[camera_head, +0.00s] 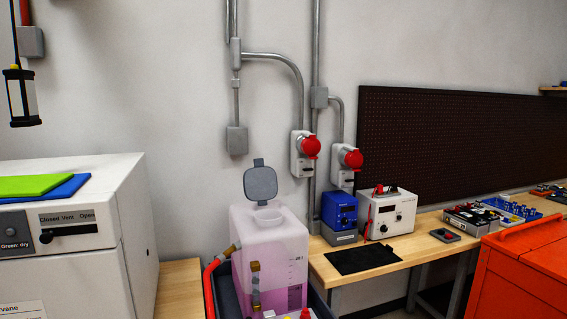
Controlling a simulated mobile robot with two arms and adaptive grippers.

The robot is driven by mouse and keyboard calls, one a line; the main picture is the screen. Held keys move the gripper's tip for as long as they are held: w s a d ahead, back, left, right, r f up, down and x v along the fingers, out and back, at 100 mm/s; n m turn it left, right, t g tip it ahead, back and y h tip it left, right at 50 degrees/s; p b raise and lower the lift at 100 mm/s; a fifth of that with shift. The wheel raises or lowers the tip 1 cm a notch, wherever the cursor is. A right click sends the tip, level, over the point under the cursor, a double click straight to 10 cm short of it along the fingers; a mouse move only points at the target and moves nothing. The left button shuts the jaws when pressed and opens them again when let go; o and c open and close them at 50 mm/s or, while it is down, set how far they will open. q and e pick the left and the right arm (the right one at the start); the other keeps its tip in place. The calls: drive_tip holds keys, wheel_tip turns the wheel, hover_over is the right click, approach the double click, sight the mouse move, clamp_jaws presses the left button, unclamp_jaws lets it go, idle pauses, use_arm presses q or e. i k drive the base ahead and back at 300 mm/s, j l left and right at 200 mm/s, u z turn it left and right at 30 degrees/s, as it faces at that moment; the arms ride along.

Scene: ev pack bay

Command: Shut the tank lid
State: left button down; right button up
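The tank (272,245) is a translucent white container with pink liquid inside, in the lower middle of the head view. Its round grey lid (260,184) stands raised and upright behind the filler neck (267,217), so the opening is uncovered. A small tab sticks up from the lid's top edge. Brass fittings and a red hose are on the tank's left and front. Neither of my grippers shows in this view.
A white cabinet (70,240) with green and blue cloths on top stands at the left. A wooden bench (400,265) at the right bears a blue unit (339,211), a white instrument (391,213) and a black mat (361,258). An orange cabinet (520,275) stands at the lower right.

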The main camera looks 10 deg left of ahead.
sight(260, 184)
drive_tip(key=i+l+z, duration=0.15)
drive_tip(key=l+z, duration=0.15)
drive_tip(key=l, duration=0.15)
drive_tip(key=i+l+z, duration=0.3)
drive_tip(key=l, duration=0.15)
drive_tip(key=i+l+z, duration=0.1)
drive_tip(key=l+z, duration=0.2)
drive_tip(key=i+l+z, duration=0.25)
drive_tip(key=l, duration=0.2)
drive_tip(key=i+l, duration=0.2)
drive_tip(key=i, duration=0.25)
drive_tip(key=i+l, duration=0.25)
drive_tip(key=i, duration=0.15)
drive_tip(key=i+l+u, duration=0.1)
drive_tip(key=i, duration=0.35)
drive_tip(key=i+j+u, duration=0.15)
drive_tip(key=i+u, duration=1.05)
drive_tip(key=u, duration=0.15)
drive_tip(key=i+l+u, duration=0.25)
drive_tip(key=i+u, duration=0.15)
